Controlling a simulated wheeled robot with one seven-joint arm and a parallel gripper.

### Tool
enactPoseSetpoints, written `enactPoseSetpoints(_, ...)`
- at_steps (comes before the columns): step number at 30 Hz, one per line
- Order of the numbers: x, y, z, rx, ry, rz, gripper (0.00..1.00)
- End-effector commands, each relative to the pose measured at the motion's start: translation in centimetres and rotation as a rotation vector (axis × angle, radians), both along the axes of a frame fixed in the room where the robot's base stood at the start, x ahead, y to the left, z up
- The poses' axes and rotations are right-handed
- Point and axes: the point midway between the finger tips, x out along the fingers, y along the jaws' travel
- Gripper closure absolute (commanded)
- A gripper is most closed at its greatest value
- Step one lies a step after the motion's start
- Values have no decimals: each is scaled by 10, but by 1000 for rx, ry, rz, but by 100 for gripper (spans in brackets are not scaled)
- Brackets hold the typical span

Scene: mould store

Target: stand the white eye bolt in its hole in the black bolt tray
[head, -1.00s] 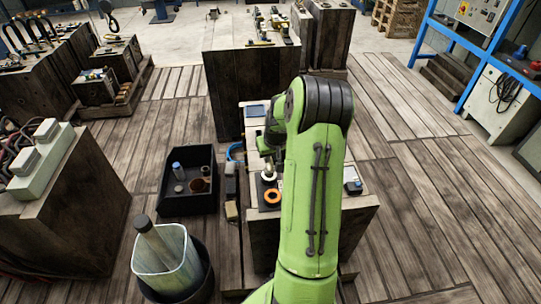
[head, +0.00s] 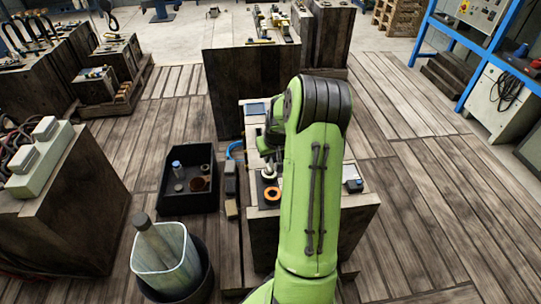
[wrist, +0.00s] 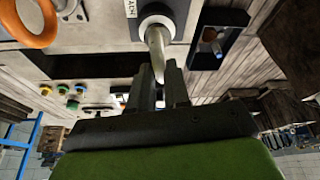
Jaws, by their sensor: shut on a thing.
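The white eye bolt (wrist: 158,52) is between the fingers of my gripper (wrist: 160,80) in the wrist view. My gripper is shut on it. In the head view the bolt (head: 270,170) shows small and pale below my gripper (head: 266,153), which my green arm partly hides.
An orange ring (head: 271,195) lies close by on the bench; it also shows in the wrist view (wrist: 36,40). A black crate (head: 165,190) and a bin (head: 168,270) stand left of the bench.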

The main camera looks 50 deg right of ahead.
Motion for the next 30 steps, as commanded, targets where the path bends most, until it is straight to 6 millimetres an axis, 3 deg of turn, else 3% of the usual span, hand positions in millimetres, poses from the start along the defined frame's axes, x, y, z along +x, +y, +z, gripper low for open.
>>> enactPoseSetpoints(25,1,0,-9,-1,-2,0,100)
enactPoseSetpoints(26,1,0,-9,-1,-2,0,79)
enactPoseSetpoints(30,0,0,-9,-1,-2,0,57)
